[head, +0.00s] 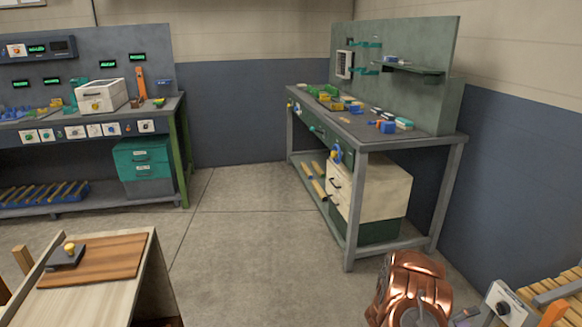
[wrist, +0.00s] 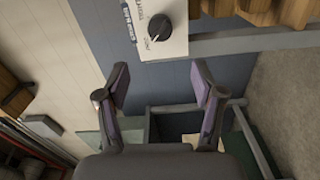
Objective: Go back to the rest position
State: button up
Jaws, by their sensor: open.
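My gripper (wrist: 160,88) shows in the wrist view with its two dark fingers spread apart and nothing between them. Past the fingertips, at the top of that view, is a pale control box with a black round knob (wrist: 159,28). The box is beyond the fingers, and I cannot tell how far. In the head view a copper-coloured part of my arm shows at the bottom right; the gripper itself is not clearly seen there. The same kind of box with a dark knob (head: 503,307) stands just right of my arm.
A grey-green workbench (head: 364,142) with small coloured parts stands ahead on the right. Another bench (head: 187,150) with a white box (head: 102,95) is at the left. A wooden table (head: 75,302) is at the near left. Slatted wood (head: 557,284) lies at the lower right. The middle floor (head: 240,240) is clear.

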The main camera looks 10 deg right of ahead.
jog(key=w+a+r+t+y+p, duration=0.1)
jog(key=w+a+r+t+y, duration=0.15)
jog(key=w+a, duration=0.35)
jog(key=w+a+r+m+t+y+p, duration=0.1)
jog(key=w+a+r+t+y, duration=0.1)
jog(key=w+a+r+y, duration=0.25)
jog(key=w+a+r+t+y+p, duration=0.1)
jog(key=w+a+t+y, duration=0.1)
jog(key=w+a, duration=0.55)
jog(key=a+r+n+y+p, duration=0.1)
jog(key=a+r+y, duration=0.4)
jog(key=a, duration=0.5)
jog(key=a+r+y+p, duration=0.1)
jog(key=a+r+y, duration=0.2)
jog(key=a+r, duration=0.55)
jog(key=s+a+r+n+g+y+p, duration=0.1)
jog(key=s+a+r+g+y, duration=0.1)
jog(key=s+a+r, duration=0.5)
jog(key=s+a+r+n+g+y+p, duration=0.1)
jog(key=s+a, duration=0.4)
jog(key=s, duration=0.6)
jog(key=s+d+r+g+h+p, duration=0.1)
jog(key=s+r+g, duration=0.2)
jog(key=s, duration=1)
jog(key=s+d+r+m+g+h, duration=0.1)
jog(key=s+d+r+g, duration=0.1)
jog(key=s, duration=1.1)
jog(key=shift+d+r+g+p, duration=0.15)
jog(key=shift+r+g+p, duration=0.25)
jog(key=shift+g, duration=0.05)
